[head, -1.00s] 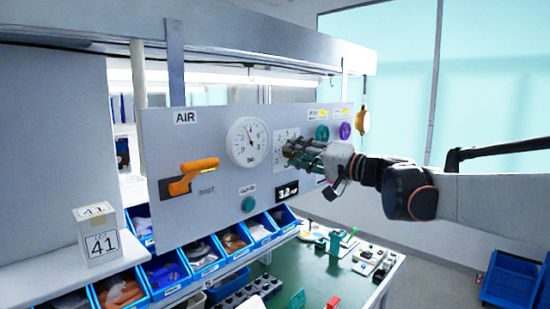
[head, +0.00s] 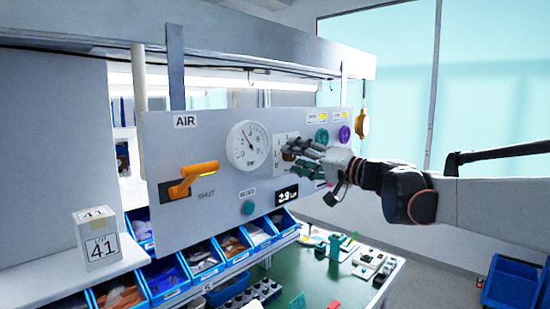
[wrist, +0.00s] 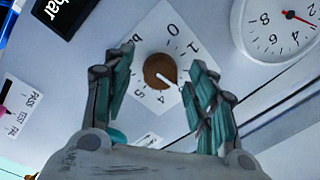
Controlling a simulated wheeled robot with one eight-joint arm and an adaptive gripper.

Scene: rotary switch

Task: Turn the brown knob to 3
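The brown knob (wrist: 158,70) is round, with a pale pointer mark toward the lower right in the wrist view. My gripper (wrist: 163,62) is open, one greenish finger on each side of the knob with visible gaps. In the head view my gripper (head: 291,157) is at the plate and hides the knob. The black display (head: 287,194) seems to read 2.9 bar.
The grey panel (head: 225,195) also carries a round gauge (head: 248,146), an orange handle (head: 192,180), a teal button (head: 248,208), and green (head: 322,136) and purple (head: 344,133) knobs. Blue bins (head: 166,280) stand below. A yellow device (head: 362,123) hangs at the right.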

